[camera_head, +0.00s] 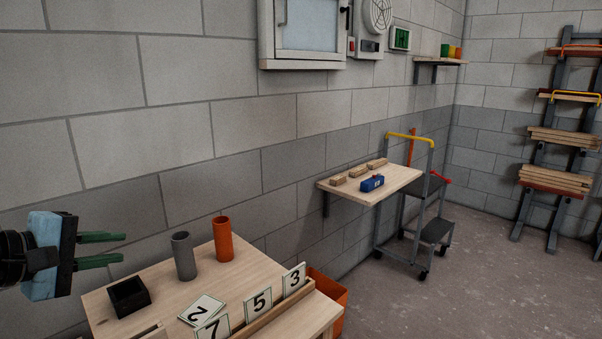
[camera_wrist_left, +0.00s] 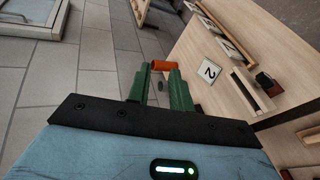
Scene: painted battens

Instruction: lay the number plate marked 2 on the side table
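The number plate marked 2 (camera_head: 203,309) is white with a dark border. It lies at an angle on the light wooden table (camera_head: 186,277), beside the slotted wooden rail, and it shows in the left wrist view (camera_wrist_left: 209,71). My left gripper (camera_head: 121,249) is open and empty at the left, above the table and apart from the plate. Its green fingers (camera_wrist_left: 159,72) show a gap between them in the left wrist view. A second wooden top (camera_head: 399,177) is at the wall farther right; I cannot tell which is the side table. My right gripper is not in view.
Plates 7 (camera_head: 213,329), 5 (camera_head: 259,303) and 3 (camera_head: 294,279) stand along the rail (camera_head: 288,304). A black box (camera_head: 128,297), a grey cylinder (camera_head: 184,257) and an orange cylinder (camera_head: 222,240) stand on the table. The farther top holds wooden blocks and a blue block (camera_head: 372,183).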

